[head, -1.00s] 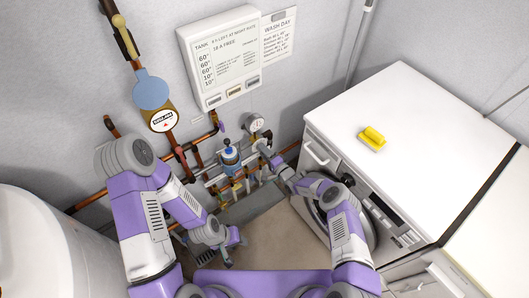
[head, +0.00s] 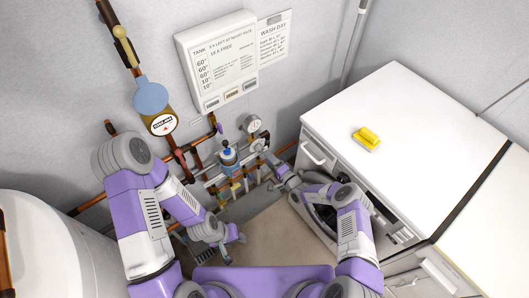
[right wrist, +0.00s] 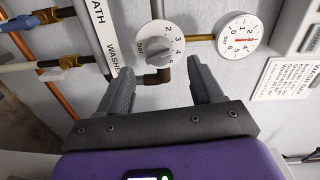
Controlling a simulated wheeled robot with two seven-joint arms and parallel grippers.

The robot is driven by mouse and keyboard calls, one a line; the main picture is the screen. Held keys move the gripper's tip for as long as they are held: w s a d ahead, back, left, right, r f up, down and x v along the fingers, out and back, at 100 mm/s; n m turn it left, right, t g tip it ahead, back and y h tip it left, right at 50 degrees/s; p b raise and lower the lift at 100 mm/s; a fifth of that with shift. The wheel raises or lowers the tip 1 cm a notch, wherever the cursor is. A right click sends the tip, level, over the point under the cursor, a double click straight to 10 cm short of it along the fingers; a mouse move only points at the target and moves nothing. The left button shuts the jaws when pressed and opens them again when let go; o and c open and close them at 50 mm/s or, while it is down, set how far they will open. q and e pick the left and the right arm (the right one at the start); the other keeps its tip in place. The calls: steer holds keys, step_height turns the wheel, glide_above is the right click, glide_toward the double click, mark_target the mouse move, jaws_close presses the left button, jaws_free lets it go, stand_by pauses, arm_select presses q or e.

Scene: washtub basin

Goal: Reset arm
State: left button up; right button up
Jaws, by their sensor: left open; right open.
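My right gripper (head: 272,162) is open and empty, a short way in front of a white round dial knob (head: 259,145) on the pipework. In the right wrist view its two grey fingers (right wrist: 161,82) stand apart, with the dial knob (right wrist: 158,46) beyond and between them. The fingers look clear of the knob. My left gripper (head: 232,246) is open and empty, low over the floor at the left of the middle. Its fingers are small in the head view.
A pressure gauge (head: 252,124) and a blue-topped valve (head: 228,153) sit on the pipes. A washing machine (head: 400,120) stands at right with a yellow sponge-like block (head: 367,138) on top. A white tank (head: 45,245) is at left. Bare floor (head: 265,240) lies between my arms.

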steer(key=shift+v, duration=1.05)
steer(key=s+a+f+n+g+y, duration=0.1)
steer(key=s+a+n+g, duration=0.2)
steer(key=s+g, duration=0.55)
steer(key=s+a+f+n+g, duration=0.1)
steer(key=s+a+n+g, duration=0.3)
steer(key=s, duration=0.7)
steer(key=s+d+r+h, duration=0.3)
steer(key=s+d+r, duration=0.1)
steer(key=s+d, duration=0.2)
steer(key=s+d+r+h, duration=0.3)
steer(key=s+d, duration=0.3)
steer(key=s, duration=0.2)
steer(key=shift+s+r+g+h, duration=0.25)
steer(key=shift+r+g+h, duration=0.15)
steer(key=shift+g+h, duration=0.1)
